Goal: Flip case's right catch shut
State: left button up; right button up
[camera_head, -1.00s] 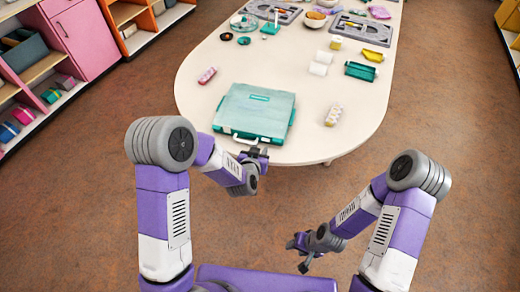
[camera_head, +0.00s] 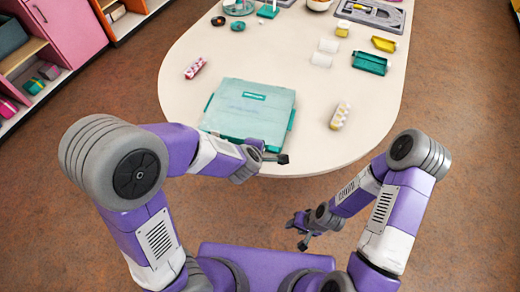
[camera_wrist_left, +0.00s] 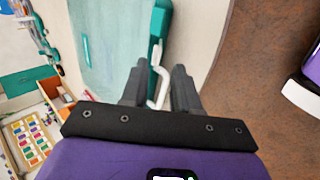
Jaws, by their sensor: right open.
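The teal case (camera_head: 248,108) lies closed and flat near the table's front edge. My left gripper (camera_head: 282,158) is at the case's front side, towards its right corner. In the left wrist view the case's teal lid (camera_wrist_left: 110,40) is at the upper left. A raised teal piece (camera_wrist_left: 159,20), apparently a catch, stands at its edge. The white handle (camera_wrist_left: 157,75) shows between the left fingers (camera_wrist_left: 160,92), which are apart; I cannot tell whether they touch it. In the head view my left arm hides the handle and catches. My right gripper (camera_head: 298,232) is open and empty, off the table.
On the table (camera_head: 300,75) a white holder with yellow pieces (camera_head: 340,116) stands right of the case and a pink-red item (camera_head: 194,68) to its upper left.

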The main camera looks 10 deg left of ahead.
pick_arm(q)
jog(key=shift+b+x, duration=1)
jog(key=shift+x, duration=1.4)
